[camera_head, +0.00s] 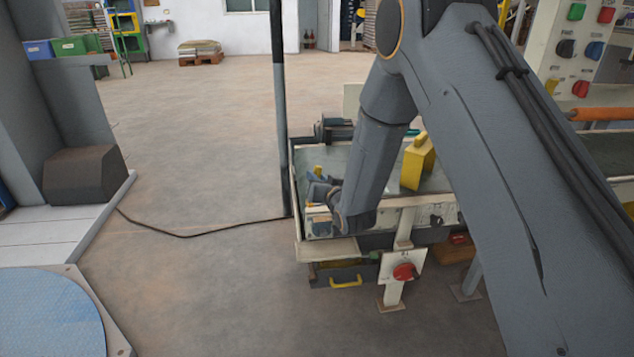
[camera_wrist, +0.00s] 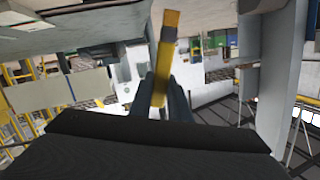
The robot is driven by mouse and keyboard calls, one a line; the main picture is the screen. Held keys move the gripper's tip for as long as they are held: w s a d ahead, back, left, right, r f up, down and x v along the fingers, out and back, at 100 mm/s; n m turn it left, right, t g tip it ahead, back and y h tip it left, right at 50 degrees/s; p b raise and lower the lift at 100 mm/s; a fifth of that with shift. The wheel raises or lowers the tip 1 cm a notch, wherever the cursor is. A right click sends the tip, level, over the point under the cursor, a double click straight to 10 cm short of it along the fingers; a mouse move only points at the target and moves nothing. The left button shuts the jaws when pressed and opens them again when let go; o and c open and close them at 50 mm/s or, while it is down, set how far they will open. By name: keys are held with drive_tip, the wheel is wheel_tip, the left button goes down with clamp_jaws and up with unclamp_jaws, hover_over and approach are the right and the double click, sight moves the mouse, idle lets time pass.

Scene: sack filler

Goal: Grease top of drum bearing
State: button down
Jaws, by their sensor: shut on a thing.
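My gripper (camera_head: 322,190) is low over the left end of the belt conveyor (camera_head: 385,165), partly hidden behind my own arm. In the wrist view my gripper (camera_wrist: 164,95) is shut on a slim yellow tool (camera_wrist: 162,75). The tool has a grey band and an orange-yellow tip, which points away from my gripper. A small yellow part of it shows beside my gripper in the head view (camera_head: 318,169). I cannot single out the drum bearing in either view. I cannot tell whether the tool touches anything.
A yellow block-shaped thing (camera_head: 418,162) stands on the belt, right of my arm. A motor (camera_head: 335,130) sits at the conveyor's far side. A grey post (camera_head: 280,120) rises beside its left end. A red rotary switch (camera_head: 404,272) is on the near side. Floor to the left is open.

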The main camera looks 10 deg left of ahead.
sight(317, 168)
drive_tip(key=shift+r+p, duration=0.75)
drive_tip(key=shift+r, duration=0.65)
drive_tip(key=shift+r+p, duration=0.2)
drive_tip(key=shift+p, duration=2.05)
drive_tip(key=p, duration=0.2)
drive_tip(key=shift+p, duration=0.35)
drive_tip(key=shift+f, duration=0.25)
